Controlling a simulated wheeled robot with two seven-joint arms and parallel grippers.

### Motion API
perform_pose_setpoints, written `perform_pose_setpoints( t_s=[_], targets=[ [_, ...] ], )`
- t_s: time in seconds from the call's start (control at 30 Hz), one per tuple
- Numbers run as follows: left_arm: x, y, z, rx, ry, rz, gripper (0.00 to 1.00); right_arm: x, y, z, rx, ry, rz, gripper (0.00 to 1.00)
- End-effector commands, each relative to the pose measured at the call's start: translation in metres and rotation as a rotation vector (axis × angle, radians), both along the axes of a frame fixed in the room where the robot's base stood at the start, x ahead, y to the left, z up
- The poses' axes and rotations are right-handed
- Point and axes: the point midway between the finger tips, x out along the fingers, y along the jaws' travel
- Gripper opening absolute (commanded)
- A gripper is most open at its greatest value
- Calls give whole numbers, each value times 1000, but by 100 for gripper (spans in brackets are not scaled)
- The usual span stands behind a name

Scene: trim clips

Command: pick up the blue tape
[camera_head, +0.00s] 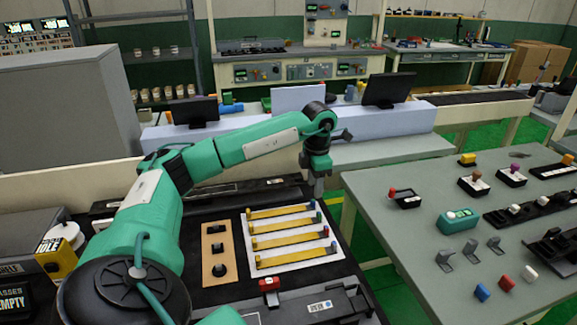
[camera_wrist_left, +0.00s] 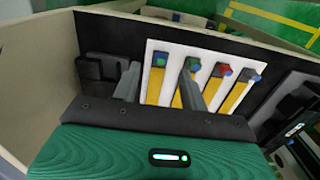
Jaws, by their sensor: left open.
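A white board (camera_head: 262,263) lies on the black bench top and bears several yellow strips with small coloured ends. In the left wrist view, the strip ends show a blue-and-green piece (camera_wrist_left: 159,59), a red-and-blue one (camera_wrist_left: 222,69) and a blue one (camera_wrist_left: 252,75). I cannot tell for sure which blue piece is the tape. My left gripper (camera_head: 318,191) points down just beyond the board's far right corner, apart from the strips. In the left wrist view its open, empty fingers (camera_wrist_left: 160,85) reach over the board's edge. My right gripper is out of view.
A tan panel with black knobs (camera_head: 218,253) lies left of the board. A red-topped device (camera_head: 269,285) sits in front. The grey table (camera_head: 400,235) on the right bears clips and a blue block (camera_head: 482,291). A low wall (camera_head: 300,170) runs behind the bench.

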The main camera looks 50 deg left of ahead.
Motion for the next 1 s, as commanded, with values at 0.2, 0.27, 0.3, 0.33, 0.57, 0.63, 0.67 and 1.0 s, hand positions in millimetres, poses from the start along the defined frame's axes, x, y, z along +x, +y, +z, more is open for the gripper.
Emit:
perform_pose_setpoints(
  t_s=[0.2, 0.27, 0.3, 0.33, 0.57, 0.63, 0.67, 1.0],
  targets=[
    [-7, 2, -29, 1, 5, 0, 44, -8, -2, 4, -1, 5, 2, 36],
    [-6, 2, -38, 0, 4, 0, 44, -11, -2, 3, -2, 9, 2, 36],
    [-6, 2, -42, 0, 4, 0, 44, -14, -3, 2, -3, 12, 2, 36],
    [-6, 2, -45, 0, 4, 0, 44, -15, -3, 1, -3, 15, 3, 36],
    [-5, 2, -50, 0, 1, 0, 44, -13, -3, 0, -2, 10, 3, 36],
    [-5, 2, -50, 0, 1, 0, 42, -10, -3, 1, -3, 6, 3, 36],
    [-5, 2, -50, 0, 1, 0, 36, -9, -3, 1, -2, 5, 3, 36],
    [-5, 2, -49, 0, 1, 0, 0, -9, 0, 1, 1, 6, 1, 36]
  ],
)
